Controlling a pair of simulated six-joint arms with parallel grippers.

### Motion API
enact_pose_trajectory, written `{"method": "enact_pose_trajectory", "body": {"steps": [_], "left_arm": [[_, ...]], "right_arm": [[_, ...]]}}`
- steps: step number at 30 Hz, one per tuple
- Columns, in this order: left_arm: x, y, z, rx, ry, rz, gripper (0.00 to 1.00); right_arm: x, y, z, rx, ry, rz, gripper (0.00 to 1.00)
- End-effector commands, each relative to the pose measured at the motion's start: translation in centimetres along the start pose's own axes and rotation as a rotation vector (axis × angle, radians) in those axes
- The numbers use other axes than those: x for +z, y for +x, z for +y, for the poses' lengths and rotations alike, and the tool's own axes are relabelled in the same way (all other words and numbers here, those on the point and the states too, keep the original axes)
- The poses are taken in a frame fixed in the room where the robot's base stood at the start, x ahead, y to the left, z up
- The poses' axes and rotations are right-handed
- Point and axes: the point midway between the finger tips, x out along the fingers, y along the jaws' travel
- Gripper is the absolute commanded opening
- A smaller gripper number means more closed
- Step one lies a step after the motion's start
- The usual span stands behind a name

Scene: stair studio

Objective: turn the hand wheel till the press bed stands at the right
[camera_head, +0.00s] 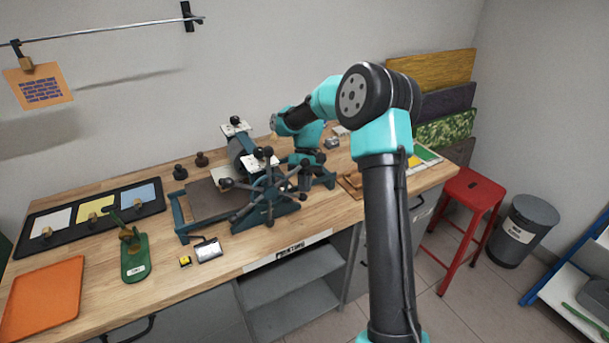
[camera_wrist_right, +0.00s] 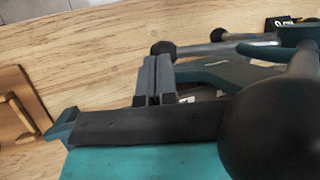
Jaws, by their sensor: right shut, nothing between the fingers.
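The hand wheel (camera_head: 265,188) is a dark star of several spokes with black ball knobs, on the front of the teal press (camera_head: 267,212). The flat grey-brown press bed (camera_head: 203,201) lies to the left of the wheel. My right gripper (camera_head: 303,180) is at the right side of the wheel, pointing down, partly hidden among the spokes and frame. In the right wrist view its two grey fingers (camera_wrist_right: 154,78) are together with nothing between them. A black knob (camera_wrist_right: 163,48) shows just beyond their tips, and a larger one fills the lower right. My left gripper is out of view.
An ink tray (camera_head: 65,230) with coloured pads lies at the left, near an orange tray (camera_head: 42,300) and a green stand (camera_head: 134,260). A red stool (camera_head: 474,190) stands right of the bench.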

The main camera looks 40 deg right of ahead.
Motion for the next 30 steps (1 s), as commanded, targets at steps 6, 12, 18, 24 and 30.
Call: {"method": "enact_pose_trajectory", "body": {"steps": [6,12,18,24,30], "left_arm": [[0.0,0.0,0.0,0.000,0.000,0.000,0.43],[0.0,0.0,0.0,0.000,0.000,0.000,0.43],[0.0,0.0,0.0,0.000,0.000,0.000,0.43],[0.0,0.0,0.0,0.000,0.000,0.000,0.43],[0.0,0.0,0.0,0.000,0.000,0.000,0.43]], "right_arm": [[0.0,-0.3,0.1,0.000,0.001,0.001,0.00],[0.1,-2.2,0.4,-0.001,0.004,0.003,0.00],[0.2,-5.6,0.9,-0.003,0.007,0.005,0.00],[0.3,-9.0,1.2,-0.003,0.006,0.006,0.00],[0.3,-11.8,1.5,-0.003,0.006,0.005,0.00]]}}
